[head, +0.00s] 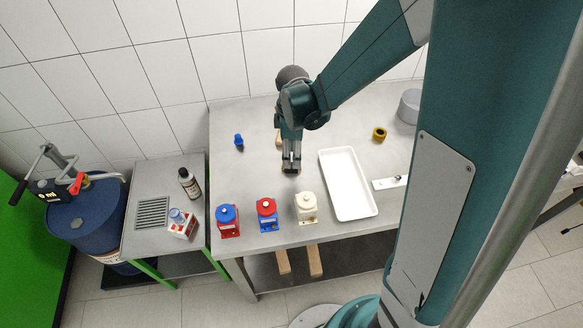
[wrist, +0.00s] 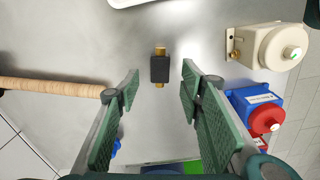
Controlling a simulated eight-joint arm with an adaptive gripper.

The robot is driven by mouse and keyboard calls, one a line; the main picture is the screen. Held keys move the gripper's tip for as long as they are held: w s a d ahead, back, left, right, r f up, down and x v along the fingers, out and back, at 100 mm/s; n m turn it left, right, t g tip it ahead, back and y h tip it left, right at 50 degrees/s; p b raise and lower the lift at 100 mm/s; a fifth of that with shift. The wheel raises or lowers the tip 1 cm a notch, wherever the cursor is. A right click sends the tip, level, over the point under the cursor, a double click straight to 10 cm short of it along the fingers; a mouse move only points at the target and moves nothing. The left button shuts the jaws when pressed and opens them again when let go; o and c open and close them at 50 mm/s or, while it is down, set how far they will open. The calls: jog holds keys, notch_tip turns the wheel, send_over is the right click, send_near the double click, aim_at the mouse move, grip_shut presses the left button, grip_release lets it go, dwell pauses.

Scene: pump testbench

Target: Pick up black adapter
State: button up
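The black adapter (wrist: 160,69) lies on the metal table in the wrist view, a small dark block with a brass fitting at each end. My gripper (wrist: 160,82) is open and empty, its green fingers on the left and right below the adapter in that picture. The adapter is ahead of the fingertips, roughly centred between them, and no contact shows. In the head view my gripper (head: 291,168) points down at the table and mostly hides the adapter.
A white tray (head: 347,184) is right of my gripper. Blue (head: 228,221), red-and-blue (head: 267,214) and cream (head: 306,208) pumps stand along the front edge. A wooden handle (wrist: 50,88) lies left in the wrist view. A blue fitting (head: 239,141) and yellow ring (head: 379,134) are farther off.

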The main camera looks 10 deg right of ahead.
jog(key=shift+a+f, duration=0.15)
jog(key=shift+f, duration=2.45)
jog(key=c, duration=1)
